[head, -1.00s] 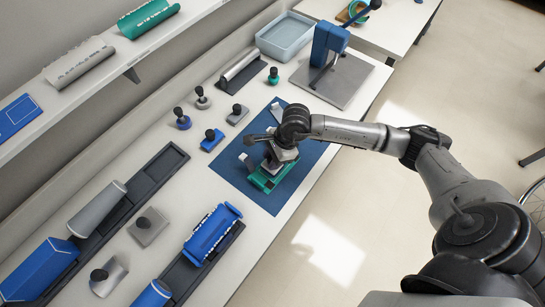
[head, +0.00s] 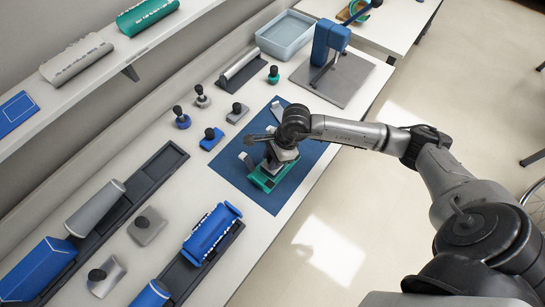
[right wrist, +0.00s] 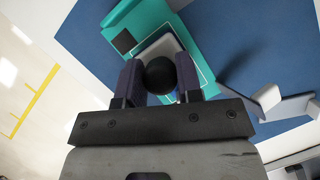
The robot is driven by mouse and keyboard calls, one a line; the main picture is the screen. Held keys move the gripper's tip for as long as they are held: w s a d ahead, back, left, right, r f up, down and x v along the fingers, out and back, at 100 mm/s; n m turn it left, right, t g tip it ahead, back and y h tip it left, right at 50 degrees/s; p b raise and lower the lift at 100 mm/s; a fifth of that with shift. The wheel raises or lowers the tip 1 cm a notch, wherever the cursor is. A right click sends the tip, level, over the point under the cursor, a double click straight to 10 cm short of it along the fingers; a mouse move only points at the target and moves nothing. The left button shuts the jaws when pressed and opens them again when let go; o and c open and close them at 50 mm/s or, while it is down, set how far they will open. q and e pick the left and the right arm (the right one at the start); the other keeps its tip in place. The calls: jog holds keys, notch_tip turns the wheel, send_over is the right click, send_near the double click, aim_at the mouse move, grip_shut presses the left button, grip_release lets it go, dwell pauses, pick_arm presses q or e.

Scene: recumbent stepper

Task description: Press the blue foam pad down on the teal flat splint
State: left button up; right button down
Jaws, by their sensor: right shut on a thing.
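The teal flat splint (head: 262,181) lies on a blue mat on the bench. It also shows in the right wrist view (right wrist: 206,36), with a thin light outline and a dark square on it. My right gripper (head: 273,165) is over the splint, fingers down. In the right wrist view its fingers are shut on a black ball knob (right wrist: 160,75). A grey-looking pad (right wrist: 161,47) shows under the knob, over the splint; I cannot tell whether it touches. A blue block with a black knob (head: 211,139) stands apart on the bench, left of the mat. My left gripper is not in view.
The blue mat (head: 297,181) has bare room right of the splint. Several knobbed tools stand to the left, including a grey one (head: 237,113).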

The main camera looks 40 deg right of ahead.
jog(key=shift+r+p, duration=0.9)
jog(key=shift+r, duration=0.55)
jog(key=shift+r+p, duration=0.75)
jog(key=shift+r, duration=0.75)
